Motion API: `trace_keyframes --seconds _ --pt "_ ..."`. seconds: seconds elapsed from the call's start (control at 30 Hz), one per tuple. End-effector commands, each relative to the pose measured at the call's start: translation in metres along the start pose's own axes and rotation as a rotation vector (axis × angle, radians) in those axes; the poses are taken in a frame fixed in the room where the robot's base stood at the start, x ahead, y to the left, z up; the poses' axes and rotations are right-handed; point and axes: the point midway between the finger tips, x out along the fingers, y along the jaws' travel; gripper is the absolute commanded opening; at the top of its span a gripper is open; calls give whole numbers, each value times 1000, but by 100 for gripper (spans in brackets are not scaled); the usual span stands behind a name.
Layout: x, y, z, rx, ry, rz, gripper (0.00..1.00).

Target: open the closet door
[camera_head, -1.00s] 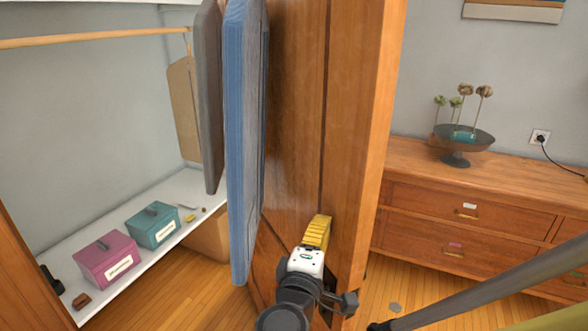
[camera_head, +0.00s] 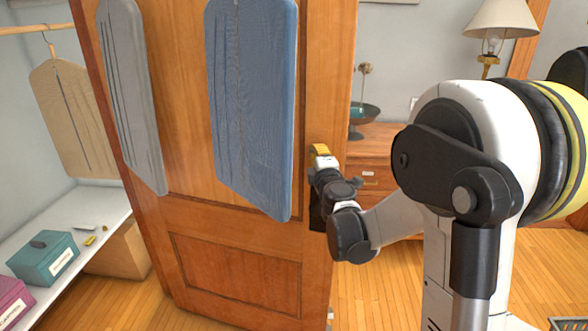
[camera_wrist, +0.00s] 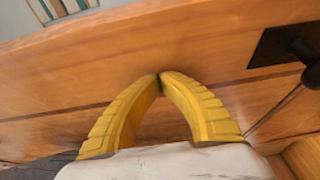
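The wooden closet door (camera_head: 240,240) stands ajar, with the closet interior showing to its left. A grey panel and a blue panel hang against its face. My yellow-fingered gripper (camera_head: 320,150) is at the door's right edge, beside the blue panel. In the wrist view, the tips of my gripper (camera_wrist: 160,76) meet with nothing visible between them, close against the wood of the door (camera_wrist: 110,50). A dark plate with a handle (camera_wrist: 285,45) is on the door to the right of the fingers, apart from them. Contact between fingertips and door cannot be told.
The closet has a white shelf (camera_head: 100,213) with a teal box (camera_head: 42,258) and a magenta box (camera_head: 12,302). A wooden dresser (camera_head: 375,140) with a bowl (camera_head: 362,113) stands behind the door's right edge. A lamp (camera_head: 498,25) is further right. Wooden floor shows below.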

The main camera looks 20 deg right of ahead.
Motion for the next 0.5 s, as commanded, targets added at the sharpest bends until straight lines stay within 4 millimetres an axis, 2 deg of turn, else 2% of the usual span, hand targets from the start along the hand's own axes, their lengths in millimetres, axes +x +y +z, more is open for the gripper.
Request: trace_keyframes --seconds 0.03,0.2,0.5 --pt "18 0 13 0 14 0 0" --pt "72 0 40 0 95 0 0" --pt "159 1 73 0 216 0 0"
